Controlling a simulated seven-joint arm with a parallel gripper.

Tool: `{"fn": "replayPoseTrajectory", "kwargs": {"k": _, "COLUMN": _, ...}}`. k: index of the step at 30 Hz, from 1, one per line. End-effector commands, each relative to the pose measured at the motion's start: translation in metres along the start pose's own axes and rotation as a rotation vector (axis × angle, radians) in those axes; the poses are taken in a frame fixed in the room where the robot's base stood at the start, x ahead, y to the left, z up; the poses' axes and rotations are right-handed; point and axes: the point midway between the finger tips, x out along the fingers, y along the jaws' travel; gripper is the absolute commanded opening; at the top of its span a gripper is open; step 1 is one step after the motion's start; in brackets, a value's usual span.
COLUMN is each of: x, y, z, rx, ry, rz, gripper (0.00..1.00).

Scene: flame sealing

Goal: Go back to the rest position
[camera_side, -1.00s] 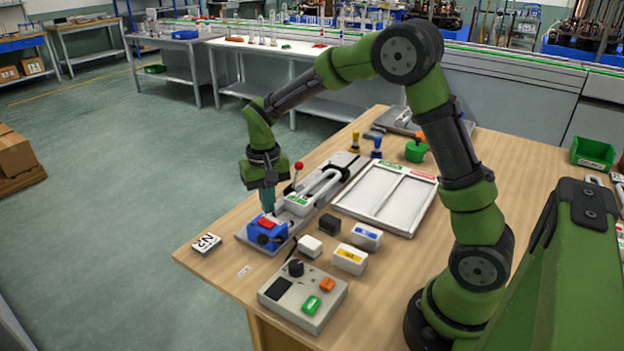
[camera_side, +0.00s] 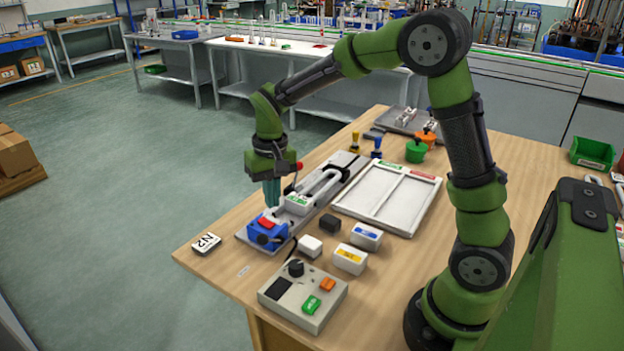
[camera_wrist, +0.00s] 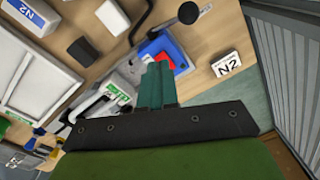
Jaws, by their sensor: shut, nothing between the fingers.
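My gripper (camera_side: 271,192) is shut and empty. It hangs in the air just above the blue block with a red top (camera_side: 267,233) at the near end of the grey rail fixture (camera_side: 334,183). In the wrist view its teal fingers (camera_wrist: 157,82) lie together in front of the blue and red block (camera_wrist: 160,50). A white block with a green label (camera_side: 298,203) sits on the fixture close behind the blue block. My arm is bent, with the elbow high at the upper right.
A control box with orange and green buttons (camera_side: 290,298) stands at the front. White, yellow-labelled (camera_side: 350,259) and black blocks lie right of the fixture. A two-part white tray (camera_side: 417,205), a green pot (camera_side: 415,152) and an orange-topped pot (camera_side: 427,136) are behind. An N2 tag (camera_side: 206,244) lies left.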

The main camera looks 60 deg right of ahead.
Motion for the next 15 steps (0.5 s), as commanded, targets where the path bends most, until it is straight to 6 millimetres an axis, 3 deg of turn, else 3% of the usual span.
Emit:
{"fn": "replayPoseTrajectory", "kwargs": {"k": 9, "x": -0.066, "y": 0.015, "z": 0.085, "rx": -0.075, "ry": 0.186, "rz": -0.185, "gripper": 0.00}}
{"fn": "replayPoseTrajectory", "kwargs": {"k": 15, "x": -0.090, "y": 0.029, "z": 0.136, "rx": -0.107, "ry": 0.332, "rz": -0.288, "gripper": 0.00}}
